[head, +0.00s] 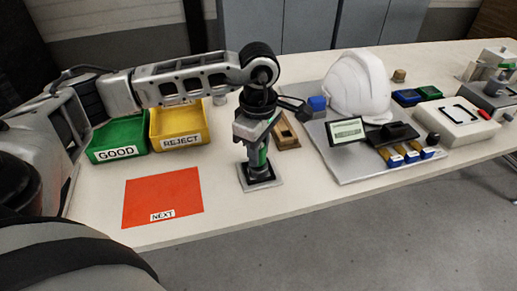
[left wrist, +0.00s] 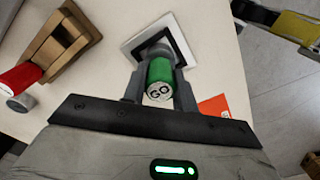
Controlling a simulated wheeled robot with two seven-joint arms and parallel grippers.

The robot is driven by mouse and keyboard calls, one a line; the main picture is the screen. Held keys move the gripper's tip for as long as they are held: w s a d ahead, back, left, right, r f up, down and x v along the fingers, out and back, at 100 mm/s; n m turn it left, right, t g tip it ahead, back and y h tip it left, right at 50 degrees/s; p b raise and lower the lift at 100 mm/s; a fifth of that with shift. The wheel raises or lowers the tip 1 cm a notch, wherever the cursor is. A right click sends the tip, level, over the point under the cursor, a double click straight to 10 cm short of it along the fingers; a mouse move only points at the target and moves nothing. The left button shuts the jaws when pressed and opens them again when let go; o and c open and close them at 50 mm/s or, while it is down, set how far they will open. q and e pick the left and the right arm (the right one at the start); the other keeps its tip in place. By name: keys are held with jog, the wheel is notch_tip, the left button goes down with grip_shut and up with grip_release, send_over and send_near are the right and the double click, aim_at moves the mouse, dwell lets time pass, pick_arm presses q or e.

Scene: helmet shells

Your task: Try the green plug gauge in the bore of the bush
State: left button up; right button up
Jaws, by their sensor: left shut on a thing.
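My left gripper (head: 258,164) points down over the small square plate (head: 274,184) and is shut on the green plug gauge (head: 263,154). In the left wrist view the gauge (left wrist: 160,80) shows its round end marked GO between the two fingers (left wrist: 158,88). The grey bush (left wrist: 157,49) sits on the pale-rimmed plate (left wrist: 184,45), just beyond the gauge. The gauge's far end and the bore are hidden, so I cannot tell whether the gauge is in the bore.
A wooden stand (left wrist: 62,45) and a red-handled gauge (left wrist: 20,77) are close by. The orange NEXT mat (head: 162,196), green GOOD bin (head: 118,138) and yellow REJECT bin (head: 179,125) are left. A grey board (head: 360,171) with a white helmet (head: 357,86) is right.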

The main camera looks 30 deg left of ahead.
pick_arm(q)
jog(key=shift+r+p, duration=0.6)
jog(key=shift+r, duration=0.55)
jog(key=shift+r+p, duration=0.35)
jog(key=shift+r, duration=0.35)
jog(key=shift+r+p, duration=0.4)
jog(key=shift+r, duration=0.4)
